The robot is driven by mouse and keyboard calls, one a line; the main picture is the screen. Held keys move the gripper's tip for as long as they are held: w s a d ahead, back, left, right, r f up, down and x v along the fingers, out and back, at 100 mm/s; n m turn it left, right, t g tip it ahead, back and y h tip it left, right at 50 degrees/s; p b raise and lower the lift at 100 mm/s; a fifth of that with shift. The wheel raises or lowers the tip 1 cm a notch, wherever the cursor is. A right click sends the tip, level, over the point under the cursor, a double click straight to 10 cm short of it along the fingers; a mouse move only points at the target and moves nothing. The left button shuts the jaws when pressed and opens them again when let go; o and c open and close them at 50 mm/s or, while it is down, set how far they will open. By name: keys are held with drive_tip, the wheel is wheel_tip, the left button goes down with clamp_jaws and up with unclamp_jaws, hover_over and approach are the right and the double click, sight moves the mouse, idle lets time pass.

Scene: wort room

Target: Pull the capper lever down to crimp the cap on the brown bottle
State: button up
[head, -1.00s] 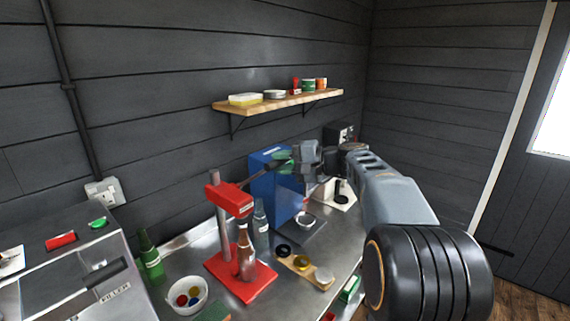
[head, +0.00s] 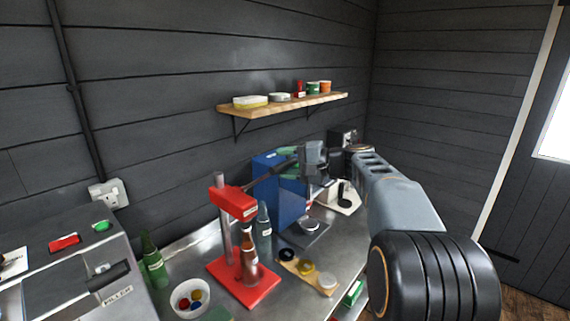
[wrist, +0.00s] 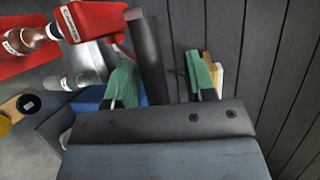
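The red capper (head: 238,202) stands on its red base on the steel bench. The brown bottle (head: 249,262) stands upright on that base, under the capper head; its cap is too small to make out. The dark capper lever (head: 268,172) slants up and right from the head. My gripper (head: 292,163) is at its far end. In the wrist view the lever (wrist: 147,55) passes between my green-padded fingers (wrist: 163,78), close to the left pad, with a clear gap to the right one. The capper head (wrist: 92,20) and bottle (wrist: 28,40) show at upper left.
A clear bottle (head: 263,232) stands behind the capper, a blue box (head: 278,195) to its right. A green bottle (head: 152,262), a white bowl of caps (head: 190,298) and a filler machine (head: 70,270) are left. The wooden shelf (head: 285,103) hangs above.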

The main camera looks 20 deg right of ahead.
drive_tip(key=b+v, duration=0.3)
drive_tip(key=v, duration=1)
drive_tip(key=shift+s+d, duration=0.2)
drive_tip(key=shift+d, duration=0.05)
drive_tip(key=shift+r, duration=0.1)
wheel_tip(320, 180, down, 16)
drive_tip(key=s+m+g+h, duration=0.2)
drive_tip(key=h, duration=0.5)
drive_tip(key=s+a+f+n+g+h, duration=0.1)
drive_tip(key=s+a+f+n+h, duration=0.2)
drive_tip(key=s+a+f+n, duration=0.1)
drive_tip(key=s+a+f+n+g+h, duration=0.1)
drive_tip(key=s+a+f+n+h, duration=0.2)
drive_tip(key=s+a+f+n, duration=0.2)
drive_tip(key=s+a, duration=0.3)
drive_tip(key=s, duration=0.3)
drive_tip(key=shift+s+f+g+h, duration=0.3)
drive_tip(key=shift+f+h, duration=0.1)
